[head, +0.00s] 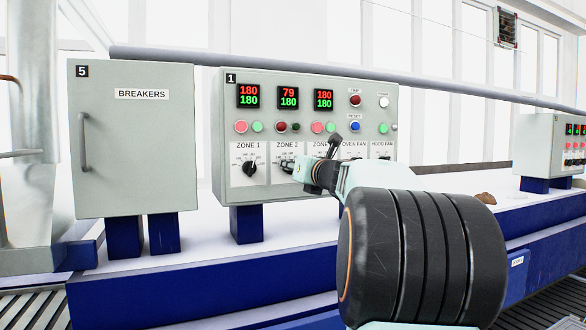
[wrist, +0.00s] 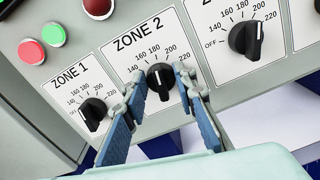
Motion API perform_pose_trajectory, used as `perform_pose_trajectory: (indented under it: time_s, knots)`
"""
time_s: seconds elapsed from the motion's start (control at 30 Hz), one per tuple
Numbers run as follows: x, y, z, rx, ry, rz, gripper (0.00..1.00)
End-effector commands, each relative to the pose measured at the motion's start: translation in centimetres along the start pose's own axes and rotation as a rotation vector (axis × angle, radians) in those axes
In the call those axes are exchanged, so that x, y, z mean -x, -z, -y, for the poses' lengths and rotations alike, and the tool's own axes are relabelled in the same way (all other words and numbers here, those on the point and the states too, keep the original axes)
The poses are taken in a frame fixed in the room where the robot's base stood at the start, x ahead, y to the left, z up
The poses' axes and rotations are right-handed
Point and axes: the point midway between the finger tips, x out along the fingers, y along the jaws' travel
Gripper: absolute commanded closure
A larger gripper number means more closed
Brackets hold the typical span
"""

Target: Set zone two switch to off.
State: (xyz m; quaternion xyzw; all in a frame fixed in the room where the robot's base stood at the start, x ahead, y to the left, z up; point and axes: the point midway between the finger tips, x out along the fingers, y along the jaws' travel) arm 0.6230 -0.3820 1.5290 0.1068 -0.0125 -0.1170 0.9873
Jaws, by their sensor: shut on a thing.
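The zone two switch is a black rotary knob (wrist: 160,80) with a white pointer line, on a white plate marked ZONE 2 (wrist: 138,40). Numbers from 160 to 220 show around it; its left side of the scale, where OFF sits on the neighbouring dial, is hidden by a finger. My gripper (wrist: 161,76) is shut on this knob, one blue-grey finger on each side. I cannot tell exactly which mark the pointer meets. In the head view my gripper (head: 299,166) reaches the ZONE 2 dial from the right. The display above it (head: 288,97) reads 79 over 180.
The ZONE 1 knob (wrist: 93,113) is close to my left finger, and another dial's knob (wrist: 246,40) is to the right. Red and green buttons (wrist: 32,50) sit above. A grey BREAKERS box (head: 135,145) stands left of the control panel (head: 225,120).

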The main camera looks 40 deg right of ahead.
Motion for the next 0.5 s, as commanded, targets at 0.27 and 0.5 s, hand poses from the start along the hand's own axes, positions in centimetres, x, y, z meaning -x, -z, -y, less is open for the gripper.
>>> perform_pose_trajectory:
  time_s: [0.27,0.5]
  knots:
    - [-0.04,0.37,-0.14,0.182,-0.002,0.001,0.99]
    - [-0.02,0.45,-0.16,0.407,-0.001,0.001,0.99]
